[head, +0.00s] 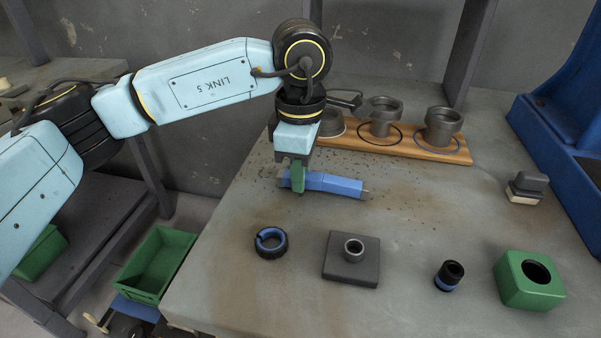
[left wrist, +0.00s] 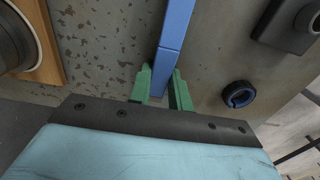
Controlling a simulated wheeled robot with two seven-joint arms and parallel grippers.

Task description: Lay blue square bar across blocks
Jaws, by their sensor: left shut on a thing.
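The blue square bar (head: 335,185) lies level, left to right, low over or on the grey bench; I cannot tell whether it touches the top. Its right end shows a small bare metal tip. My left gripper (head: 299,184) points down with its green fingers shut on the bar near its left end. In the left wrist view, the bar (left wrist: 176,28) runs up and away from between the fingertips (left wrist: 163,72). I cannot pick out a pair of blocks under the bar. My right gripper is out of view.
A wooden board (head: 425,149) with several grey metal cups stands behind. In front are a black-blue ring (head: 270,242), a dark plate with a collar (head: 350,265), a black-blue cylinder (head: 449,275) and a green bored block (head: 529,281). A blue frame (head: 560,120) stands right.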

